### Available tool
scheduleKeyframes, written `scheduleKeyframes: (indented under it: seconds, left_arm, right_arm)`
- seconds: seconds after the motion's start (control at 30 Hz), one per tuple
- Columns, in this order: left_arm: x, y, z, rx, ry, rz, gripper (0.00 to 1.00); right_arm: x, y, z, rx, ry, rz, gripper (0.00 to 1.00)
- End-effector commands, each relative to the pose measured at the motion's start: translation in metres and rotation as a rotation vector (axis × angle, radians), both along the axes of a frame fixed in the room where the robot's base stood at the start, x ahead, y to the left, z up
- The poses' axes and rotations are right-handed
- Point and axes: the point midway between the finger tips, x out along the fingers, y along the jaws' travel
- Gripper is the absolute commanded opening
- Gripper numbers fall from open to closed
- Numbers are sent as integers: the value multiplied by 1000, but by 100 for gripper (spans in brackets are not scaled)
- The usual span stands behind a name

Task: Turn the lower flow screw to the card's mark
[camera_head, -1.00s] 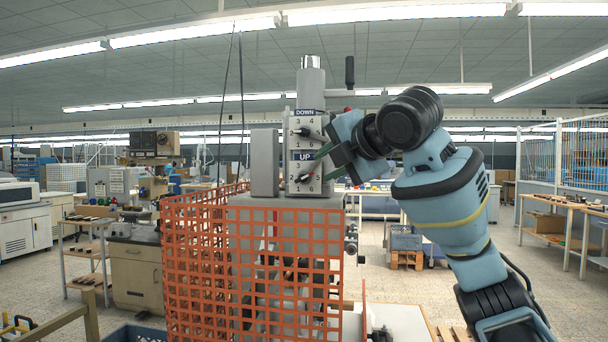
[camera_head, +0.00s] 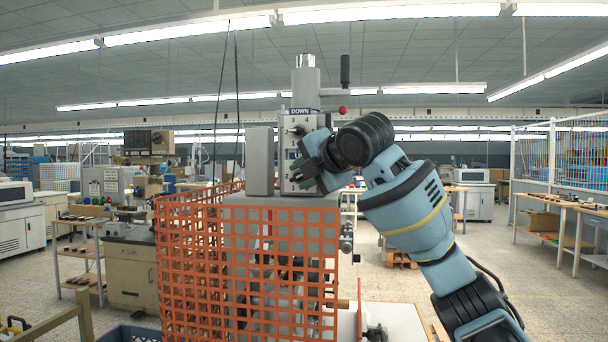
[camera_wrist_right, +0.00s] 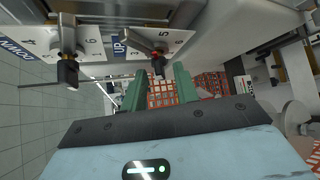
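The valve block (camera_head: 284,160) with the DOWN and UP labels stands on top of the grey machine. Its upper flow screw (camera_head: 297,130) is in plain view; in the right wrist view the upper screw (camera_wrist_right: 68,58) is at left. The lower flow screw (camera_wrist_right: 152,44), by the UP label, has a red pointer and a dark end. My right gripper (camera_head: 306,174) is at the lower screw, hiding much of its dial in the head view. Its green fingers (camera_wrist_right: 160,88) are apart, with the screw's dark end close by their tips; contact cannot be told. No card is discernible. My left gripper is out of view.
An orange mesh guard (camera_head: 270,270) surrounds the machine's front below the block. A grey box (camera_head: 260,160) stands left of the block.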

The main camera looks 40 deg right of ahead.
Motion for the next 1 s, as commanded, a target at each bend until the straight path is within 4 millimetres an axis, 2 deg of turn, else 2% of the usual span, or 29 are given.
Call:
scheduleKeyframes:
  seconds: [0.07, 0.3, 0.57, 1.0]
  left_arm:
    - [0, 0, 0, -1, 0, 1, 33]
    - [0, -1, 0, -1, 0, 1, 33]
    - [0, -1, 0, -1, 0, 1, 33]
    - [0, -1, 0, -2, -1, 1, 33]
  right_arm:
    - [0, 0, 0, 0, 0, 0, 29]
    - [0, 0, 0, 0, 0, 0, 0]
    - [0, 0, -2, 15, -18, 0, 0]
    - [-1, -2, -9, 224, -280, -2, 0]
